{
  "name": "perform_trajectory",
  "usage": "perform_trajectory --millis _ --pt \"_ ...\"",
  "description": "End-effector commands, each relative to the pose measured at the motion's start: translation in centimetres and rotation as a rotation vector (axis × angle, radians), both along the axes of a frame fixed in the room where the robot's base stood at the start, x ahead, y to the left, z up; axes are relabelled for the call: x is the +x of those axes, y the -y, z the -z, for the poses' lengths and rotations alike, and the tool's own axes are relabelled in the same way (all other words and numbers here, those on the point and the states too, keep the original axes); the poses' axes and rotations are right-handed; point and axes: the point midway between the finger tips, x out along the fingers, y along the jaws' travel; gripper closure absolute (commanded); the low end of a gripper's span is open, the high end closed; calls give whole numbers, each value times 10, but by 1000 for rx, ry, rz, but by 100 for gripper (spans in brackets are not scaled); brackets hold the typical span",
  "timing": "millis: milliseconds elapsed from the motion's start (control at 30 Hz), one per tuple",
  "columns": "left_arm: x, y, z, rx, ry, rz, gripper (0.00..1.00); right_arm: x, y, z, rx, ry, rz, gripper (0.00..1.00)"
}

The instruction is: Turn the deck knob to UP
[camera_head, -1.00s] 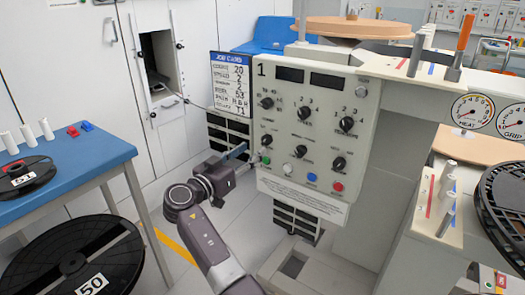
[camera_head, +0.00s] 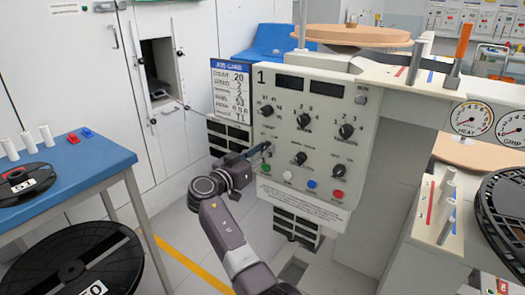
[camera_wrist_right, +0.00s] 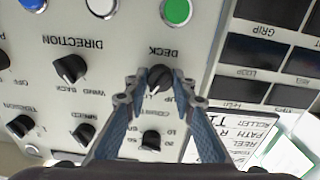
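The deck knob (camera_wrist_right: 159,79) is a small black knob with a pale pointer mark, under the upside-down DECK label in the right wrist view. An UP label shows beside it, partly covered by a finger. My right gripper (camera_wrist_right: 159,86) has its two blue-grey fingers spread, one on each side of the knob. A gap seems to remain, and I cannot tell whether they touch it. In the head view my right gripper (camera_head: 262,149) reaches the lower left knob of the cream control panel (camera_head: 322,106). My left gripper is out of view.
Other black knobs surround it, including the direction knob (camera_wrist_right: 70,68). A green button (camera_wrist_right: 177,11) and a white button (camera_wrist_right: 101,7) sit close by. A job card (camera_head: 231,90) hangs left of the panel. A blue table (camera_head: 80,165) stands at the left.

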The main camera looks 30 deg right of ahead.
Motion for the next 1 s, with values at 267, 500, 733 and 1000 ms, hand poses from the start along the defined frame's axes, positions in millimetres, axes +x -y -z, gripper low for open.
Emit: perform_trajectory --millis 267,500,733,1000 --pt "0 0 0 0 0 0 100 0 -1 0 0 -1 -2 100" --pt "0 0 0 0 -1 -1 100 0 -1 0 -19 -43 -2 100" --pt "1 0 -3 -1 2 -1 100 0 0 -1 -72 -170 0 100" --pt "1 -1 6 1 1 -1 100 1 0 -2 -168 -398 -2 100"
